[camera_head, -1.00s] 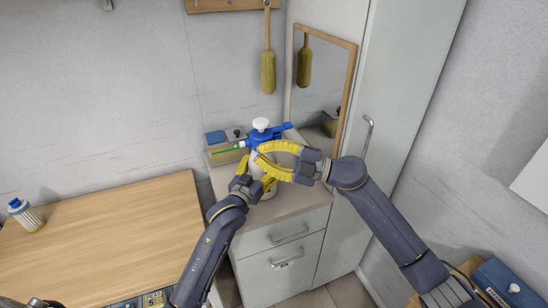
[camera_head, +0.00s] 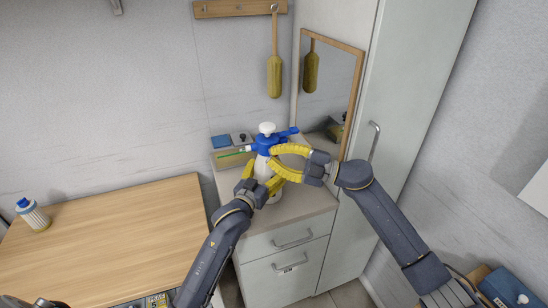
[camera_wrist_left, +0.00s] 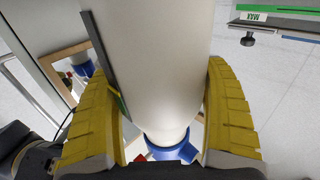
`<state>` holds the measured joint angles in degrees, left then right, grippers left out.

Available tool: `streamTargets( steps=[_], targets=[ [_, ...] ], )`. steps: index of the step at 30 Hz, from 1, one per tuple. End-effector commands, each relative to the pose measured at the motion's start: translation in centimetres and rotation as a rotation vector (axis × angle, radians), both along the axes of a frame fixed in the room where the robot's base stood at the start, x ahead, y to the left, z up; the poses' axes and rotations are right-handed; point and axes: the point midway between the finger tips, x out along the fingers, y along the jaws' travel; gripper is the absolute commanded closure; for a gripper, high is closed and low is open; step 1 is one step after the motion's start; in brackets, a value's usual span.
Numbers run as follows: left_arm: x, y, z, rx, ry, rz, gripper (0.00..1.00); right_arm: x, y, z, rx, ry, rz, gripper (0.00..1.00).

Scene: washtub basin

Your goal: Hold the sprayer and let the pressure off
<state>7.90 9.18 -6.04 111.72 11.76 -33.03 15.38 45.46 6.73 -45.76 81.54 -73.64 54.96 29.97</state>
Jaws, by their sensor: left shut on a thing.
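The sprayer (camera_head: 262,168) has a white body, a blue head and a white knob on top. It stands upright over the counter at the back; whether its base touches the counter is hidden. My left gripper (camera_head: 259,186) is shut on the white body. In the left wrist view the sprayer body (camera_wrist_left: 158,60) fills the space between the yellow fingers of my left gripper (camera_wrist_left: 160,95), with blue parts below. My right gripper (camera_head: 271,157) reaches in from the right, its bowed yellow fingers at the sprayer just under the blue head. Their contact is unclear.
The counter (camera_head: 300,205) tops white drawers. A box with a blue pad (camera_head: 221,141) is behind the sprayer. A mirror (camera_head: 333,85) and tall cabinet (camera_head: 405,90) stand right. The wooden table (camera_head: 110,235) is largely clear, with a blue-capped bottle (camera_head: 34,216) at left.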

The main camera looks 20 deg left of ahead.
Motion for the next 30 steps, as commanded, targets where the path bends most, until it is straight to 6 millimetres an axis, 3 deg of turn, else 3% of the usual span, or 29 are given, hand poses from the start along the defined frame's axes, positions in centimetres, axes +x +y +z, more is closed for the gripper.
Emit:
streamTargets(
  steps=[5, 30],
  targets=[
    [0.01, 0.00, 0.22, -0.002, -0.005, 0.000, 0.45, 1.01, 0.42, -0.20, 0.000, 0.000, -0.001, 1.00],
    [-0.01, 0.02, 0.18, -0.001, -0.004, 0.000, 0.45, 1.06, 0.30, -0.25, 0.000, 0.000, -0.003, 1.00]
  ],
)
